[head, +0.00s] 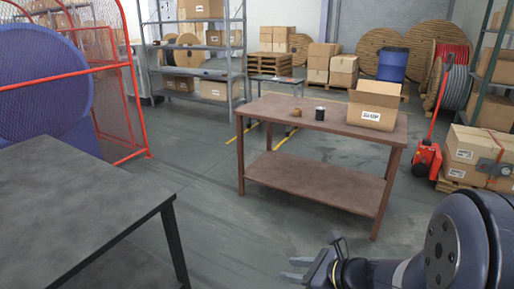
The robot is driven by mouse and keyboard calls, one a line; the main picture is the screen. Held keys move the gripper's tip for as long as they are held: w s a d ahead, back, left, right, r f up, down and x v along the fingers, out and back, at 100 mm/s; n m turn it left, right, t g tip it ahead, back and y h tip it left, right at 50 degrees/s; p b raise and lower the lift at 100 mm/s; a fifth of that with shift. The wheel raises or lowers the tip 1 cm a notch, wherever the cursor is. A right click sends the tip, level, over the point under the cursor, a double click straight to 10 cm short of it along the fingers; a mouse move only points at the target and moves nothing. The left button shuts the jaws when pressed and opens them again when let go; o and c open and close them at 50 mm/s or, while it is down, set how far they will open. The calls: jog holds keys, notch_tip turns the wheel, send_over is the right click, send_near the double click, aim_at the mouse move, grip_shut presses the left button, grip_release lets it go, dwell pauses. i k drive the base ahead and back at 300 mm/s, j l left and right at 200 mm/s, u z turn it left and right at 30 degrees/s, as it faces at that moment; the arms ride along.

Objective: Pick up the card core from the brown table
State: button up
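The brown table (265,110) stands right of the middle, with a lower shelf. A small brown piece (296,112) lies on its top, left of a small dark cylinder with a pale band (320,113). The brown piece looks like the card core, but it is too small to be certain. My gripper (289,269) is at the bottom of the head view, its two fingers apart, pointing left, with nothing visible between them. It is well in front of the table and apart from it.
An open cardboard box (372,112) stands on the brown table's right end. A dark table (75,215) fills the lower left. A red pallet jack (428,158) and boxes (480,150) stand to the right. Grey floor (215,190) is clear between the tables.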

aim_at(297, 112)
jog(key=i+j+u, duration=0.15)
jog(key=i+u, duration=0.15)
jog(key=i, duration=1.8)
jog(key=i+j+z, duration=0.1)
jog(key=i+z, duration=0.35)
jog(key=i+j+z, duration=0.35)
jog(key=i+z, duration=0.15)
jog(key=i+j+z, duration=0.95)
jog(key=j, duration=0.2)
jog(key=i+j+z, duration=0.1)
jog(key=j+z, duration=0.35)
jog(key=j, duration=0.25)
